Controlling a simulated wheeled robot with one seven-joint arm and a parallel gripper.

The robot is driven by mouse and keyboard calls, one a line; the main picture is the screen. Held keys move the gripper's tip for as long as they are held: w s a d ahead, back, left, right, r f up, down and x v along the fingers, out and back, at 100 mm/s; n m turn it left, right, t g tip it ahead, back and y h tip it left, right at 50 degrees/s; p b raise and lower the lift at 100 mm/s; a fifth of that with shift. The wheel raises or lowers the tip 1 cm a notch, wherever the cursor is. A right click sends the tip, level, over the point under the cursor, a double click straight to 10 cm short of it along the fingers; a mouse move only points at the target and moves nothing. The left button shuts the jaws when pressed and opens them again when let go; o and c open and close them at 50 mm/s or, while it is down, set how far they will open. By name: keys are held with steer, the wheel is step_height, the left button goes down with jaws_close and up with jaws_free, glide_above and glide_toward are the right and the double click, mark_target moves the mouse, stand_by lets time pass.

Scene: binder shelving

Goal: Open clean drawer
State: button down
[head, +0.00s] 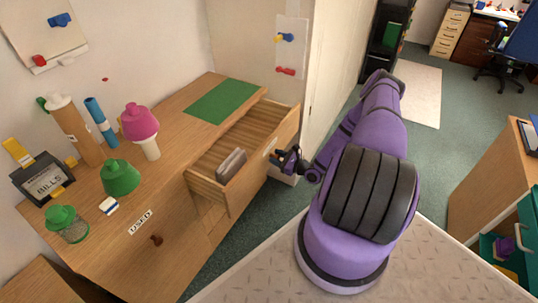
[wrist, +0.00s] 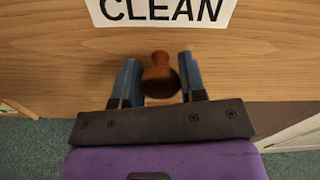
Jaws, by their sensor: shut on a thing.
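The clean drawer (head: 243,147) is a wooden drawer pulled well out of the desk, with a grey-brown block (head: 231,165) lying inside. In the wrist view its front (wrist: 45,60) bears a white label (wrist: 160,10) reading CLEAN above a round brown knob (wrist: 161,77). My gripper (head: 280,158) is at the drawer front in the head view. The knob itself is hidden by the gripper in the head view.
A second drawer labelled USED (head: 141,222), with its own knob (head: 156,240), is shut at the left. A wall panel stands close behind the drawer; carpet lies in front.

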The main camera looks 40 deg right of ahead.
steer(key=shift+s+d, duration=0.1)
steer(key=shift+s, duration=0.2)
steer(key=c, duration=0.7)
jaws_free()
steer(key=v, duration=1)
steer(key=shift+s, duration=0.4)
steer(key=shift+d, duration=0.15)
